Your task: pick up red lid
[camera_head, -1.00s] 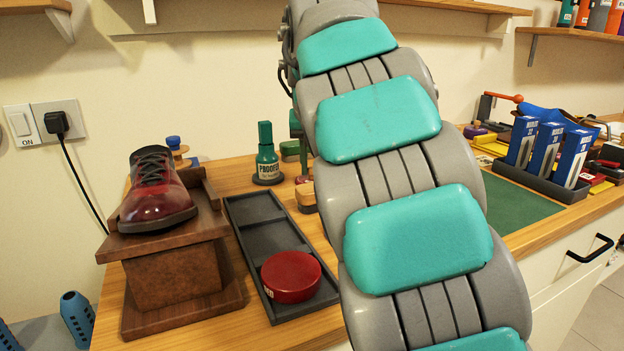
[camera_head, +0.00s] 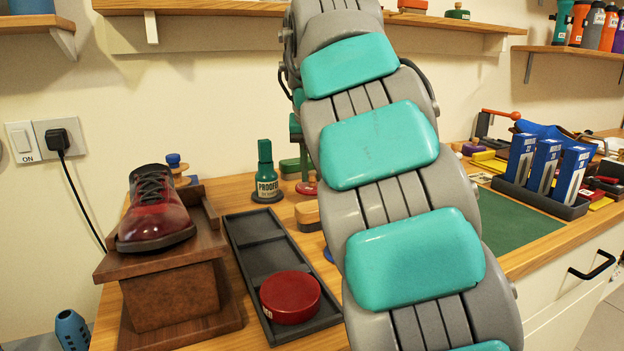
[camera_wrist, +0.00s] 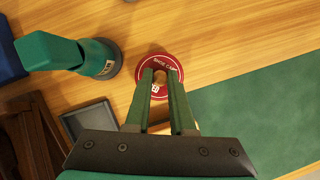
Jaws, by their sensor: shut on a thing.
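A round red lid (camera_wrist: 148,63) with pale lettering shows in the wrist view, directly under my fingertips. In the head view, part of the red lid (camera_head: 307,187) shows left of my arm, near the green bottle. My gripper (camera_wrist: 160,78) is shut on the lid at its middle; the fingers cover part of its face. Whether the lid is clear of the counter is hard to tell. A red round tin (camera_head: 290,297) sits in the near compartment of the dark tray (camera_head: 262,231).
A green bottle (camera_head: 266,180) stands close to the lid; it also shows in the wrist view (camera_wrist: 102,58). A shoe (camera_head: 154,210) rests on a brown stand at left. Blue boxes (camera_head: 545,165) stand at right by a green mat (camera_head: 515,225). A wooden block (camera_head: 307,214) is near my arm.

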